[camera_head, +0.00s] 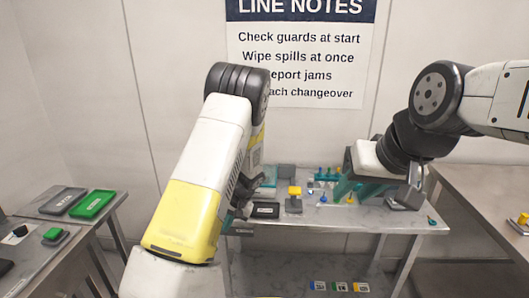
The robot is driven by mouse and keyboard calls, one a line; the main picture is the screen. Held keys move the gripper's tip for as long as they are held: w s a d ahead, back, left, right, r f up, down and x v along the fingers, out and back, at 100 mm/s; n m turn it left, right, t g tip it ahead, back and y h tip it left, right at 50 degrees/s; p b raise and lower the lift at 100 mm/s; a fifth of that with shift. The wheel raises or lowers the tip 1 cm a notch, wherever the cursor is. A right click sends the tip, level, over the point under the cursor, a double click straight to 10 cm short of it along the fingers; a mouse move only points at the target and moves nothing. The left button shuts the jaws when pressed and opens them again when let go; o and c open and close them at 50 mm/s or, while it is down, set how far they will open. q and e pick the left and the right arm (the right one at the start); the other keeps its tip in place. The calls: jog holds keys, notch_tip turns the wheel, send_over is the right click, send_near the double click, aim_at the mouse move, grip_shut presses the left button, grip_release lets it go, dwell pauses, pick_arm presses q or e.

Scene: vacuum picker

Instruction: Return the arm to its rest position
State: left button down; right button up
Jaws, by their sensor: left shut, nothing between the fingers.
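My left arm rises through the middle of the head view, bends at a dark elbow high up, and its forearm folds down behind the white and yellow link. My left gripper (240,222) shows only partly past that link, dark, shut and empty, near the left end of the centre table. My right arm comes in from the right edge, bends at a round dark joint, and reaches down to the table's right part. My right gripper (405,192) is low over the table there; its fingers are too small and covered to read.
The centre table (390,222) holds small coloured parts, a yellow-topped block (294,192) and a dark tray (266,210). A left table carries a green tray (92,204) and a grey tray (62,200). A right table (470,195) stands close. Coloured cards lie below the centre table. A sign (300,60) hangs behind.

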pick_arm(q)
jog(key=s+r+n+h, duration=0.2)
jog(key=s+r+h, duration=0.15)
jog(key=r, duration=1.15)
jog(key=s+d+r+t+h, duration=0.1)
jog(key=s+r+t, duration=0.1)
jog(key=s+r, duration=0.8)
jog(key=s+d+r+m+t+h, duration=0.1)
jog(key=s+d+r+t+h, duration=0.1)
jog(key=s+r, duration=0.8)
jog(key=s+t, duration=0.1)
jog(key=s, duration=0.2)
jog(key=shift+s+d+r, duration=0.15)
jog(key=shift+s+d, duration=0.05)
jog(key=shift+s, duration=0.2)
